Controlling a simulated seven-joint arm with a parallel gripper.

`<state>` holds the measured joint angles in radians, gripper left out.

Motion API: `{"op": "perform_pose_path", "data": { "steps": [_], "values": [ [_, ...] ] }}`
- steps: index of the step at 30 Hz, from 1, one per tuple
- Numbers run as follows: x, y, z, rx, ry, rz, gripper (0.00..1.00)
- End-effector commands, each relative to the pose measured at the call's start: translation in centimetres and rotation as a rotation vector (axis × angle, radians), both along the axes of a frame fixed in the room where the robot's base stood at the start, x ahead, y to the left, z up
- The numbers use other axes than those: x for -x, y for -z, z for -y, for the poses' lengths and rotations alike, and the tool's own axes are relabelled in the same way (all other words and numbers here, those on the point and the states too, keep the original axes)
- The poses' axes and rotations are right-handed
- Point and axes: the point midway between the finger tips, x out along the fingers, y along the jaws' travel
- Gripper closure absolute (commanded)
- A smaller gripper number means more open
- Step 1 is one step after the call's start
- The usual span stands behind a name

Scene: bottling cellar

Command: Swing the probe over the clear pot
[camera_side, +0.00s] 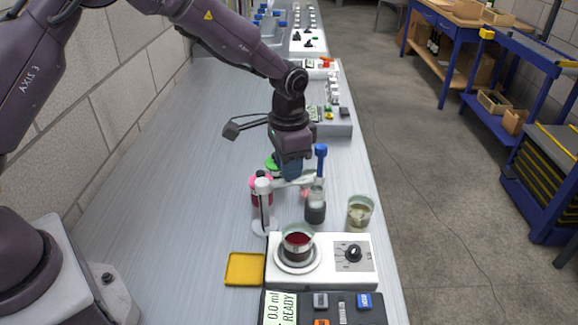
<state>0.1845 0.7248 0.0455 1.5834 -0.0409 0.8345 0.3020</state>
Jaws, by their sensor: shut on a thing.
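The probe (321,158) has a blue top and hangs upright at the end of a pale swing arm (312,181). The arm runs from a white post (264,205) on a round foot. My gripper (291,176) points down and is shut on the swing arm, between post and probe; its fingertips are partly hidden. The probe is above a pot of dark grey liquid (315,211); whether its tip is inside I cannot tell. The clear pot (359,214), a glass with pale yellowish liquid, stands to the right, apart from the probe.
A beaker of dark red liquid (298,245) sits on a white stirrer (336,277) in front. A pink-topped bottle (256,190) and a green cap (271,164) are close behind the post. A yellow tray (244,270) lies front left. The bench left of the post is clear.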

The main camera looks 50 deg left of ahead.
Motion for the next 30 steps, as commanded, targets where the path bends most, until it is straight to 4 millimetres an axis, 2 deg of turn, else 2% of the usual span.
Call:
{"op": "perform_pose_path", "data": {
  "steps": [8,22,23,26,30],
  "values": [
    [-0.25,-0.09,-0.40,0.000,-0.081,0.002,1.00],
    [-0.31,-0.10,-0.53,-0.001,-0.095,0.003,1.00],
    [-0.31,-0.10,-0.54,-0.001,-0.095,0.003,0.75],
    [-0.30,-0.09,-0.54,-0.001,-0.094,0.003,0.52],
    [-0.26,-0.06,-0.48,-0.001,-0.093,0.001,0.51]
  ]
}}
